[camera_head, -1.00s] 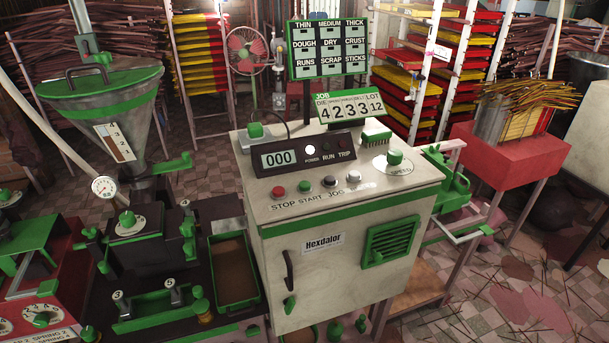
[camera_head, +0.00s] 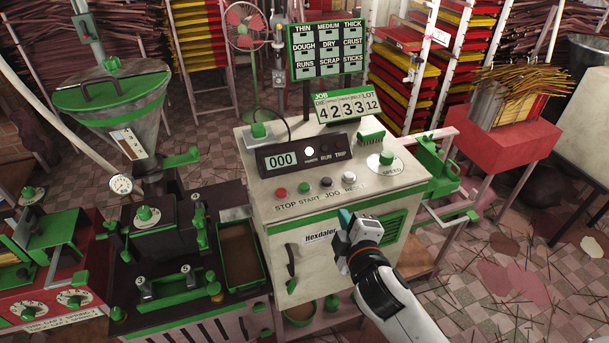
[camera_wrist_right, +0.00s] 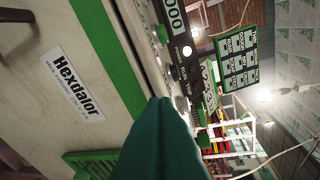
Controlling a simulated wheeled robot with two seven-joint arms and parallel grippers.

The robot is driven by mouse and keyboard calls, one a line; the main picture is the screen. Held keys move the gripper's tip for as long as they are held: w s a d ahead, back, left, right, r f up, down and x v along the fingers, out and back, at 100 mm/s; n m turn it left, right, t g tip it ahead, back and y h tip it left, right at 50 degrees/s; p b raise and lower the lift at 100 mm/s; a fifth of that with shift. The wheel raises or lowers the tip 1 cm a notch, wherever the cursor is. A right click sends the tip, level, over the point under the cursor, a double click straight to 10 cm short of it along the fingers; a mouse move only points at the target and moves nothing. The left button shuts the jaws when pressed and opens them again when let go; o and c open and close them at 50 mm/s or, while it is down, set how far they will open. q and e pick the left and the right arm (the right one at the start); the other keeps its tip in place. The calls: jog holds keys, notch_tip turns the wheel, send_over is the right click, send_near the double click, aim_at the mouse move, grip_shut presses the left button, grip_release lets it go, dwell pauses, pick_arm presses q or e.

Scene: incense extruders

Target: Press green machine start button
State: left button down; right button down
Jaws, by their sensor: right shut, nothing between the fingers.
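The cream Hexdalor machine (camera_head: 282,240) has a row of buttons on its sloped top panel. The green start button (camera_head: 304,188) sits between the red stop button (camera_head: 281,192) and the dark jog button (camera_head: 326,182). The white reset button (camera_head: 348,177) is at the right end. My right gripper (camera_head: 346,217) is in front of the machine's upper front edge, below and right of the start button and apart from it. Its dark teal fingers (camera_wrist_right: 163,108) are closed together and empty in the wrist view. My left gripper is not in view.
A display reading 000 (camera_head: 281,160) stands behind the buttons, with a speed knob (camera_head: 387,158) to the right. The job sign (camera_head: 347,106) rises at the back. A dark tray machine (camera_head: 150,245) adjoins on the left.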

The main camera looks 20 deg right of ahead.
notch_tip(320, 180, up, 12)
jog(key=w+a+n+t+y, duration=0.3)
jog(key=n+t, duration=0.2)
jog(key=n, duration=0.2)
jog(key=a+r+m+g+y, duration=0.5)
jog(key=a+m+y, duration=0.3)
jog(key=m, duration=1)
jog(key=a+r+m+g+y, duration=0.5)
jog(key=m+y, duration=0.4)
jog(key=m, duration=0.8)
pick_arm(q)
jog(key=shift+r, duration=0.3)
pick_arm(e)
jog(key=w+d+f+n+g+h, duration=0.2)
jog(key=w+d+f+n+h, duration=0.5)
jog(key=d+n+h, duration=0.5)
jog(key=shift+w+f+n+g+h, duration=0.3)
jog(key=shift+w+f+n, duration=0.05)
jog(key=shift+f+n, duration=0.5)
jog(key=shift+a, duration=0.1)
